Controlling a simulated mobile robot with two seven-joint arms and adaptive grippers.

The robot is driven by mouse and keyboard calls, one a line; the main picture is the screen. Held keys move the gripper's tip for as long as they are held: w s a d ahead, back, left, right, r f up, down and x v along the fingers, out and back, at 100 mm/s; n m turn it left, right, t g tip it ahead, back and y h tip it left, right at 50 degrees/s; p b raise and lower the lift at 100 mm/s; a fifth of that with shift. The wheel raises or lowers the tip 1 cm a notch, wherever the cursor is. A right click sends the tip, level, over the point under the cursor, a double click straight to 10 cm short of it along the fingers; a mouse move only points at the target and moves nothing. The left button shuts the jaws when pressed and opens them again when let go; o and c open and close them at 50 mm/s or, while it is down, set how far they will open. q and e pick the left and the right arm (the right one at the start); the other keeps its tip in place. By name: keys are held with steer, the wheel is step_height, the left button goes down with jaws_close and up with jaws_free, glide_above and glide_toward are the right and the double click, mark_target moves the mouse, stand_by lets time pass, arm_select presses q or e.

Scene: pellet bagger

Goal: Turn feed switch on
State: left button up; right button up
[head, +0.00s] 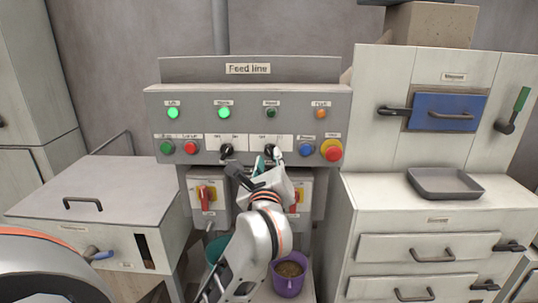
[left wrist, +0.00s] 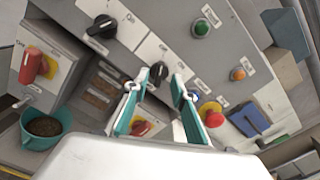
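The grey panel marked "Feed line" (head: 248,69) has two black rotary switches, a left one (head: 226,150) and a right one (head: 269,149). Their small labels are too blurred to tell which is the feed switch. My left gripper (head: 268,163) is at the right switch and partly covers it. In the left wrist view, the gripper (left wrist: 155,90) is open, with its teal fingertips apart on either side of the right black switch (left wrist: 158,73). I cannot tell whether they touch it. The left switch (left wrist: 103,27) stands clear of the fingers. My right gripper is not in view.
Two green lamps are lit above the switches. A red emergency button (head: 332,151) sits to the right. Red-handled isolators, one here (head: 206,196), are below. A purple bucket (head: 289,281) and a teal bucket (head: 214,249) stand under the panel.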

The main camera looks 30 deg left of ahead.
mark_target(271, 152)
arm_select(q)
steer(key=shift+x, duration=1.5)
jaws_close()
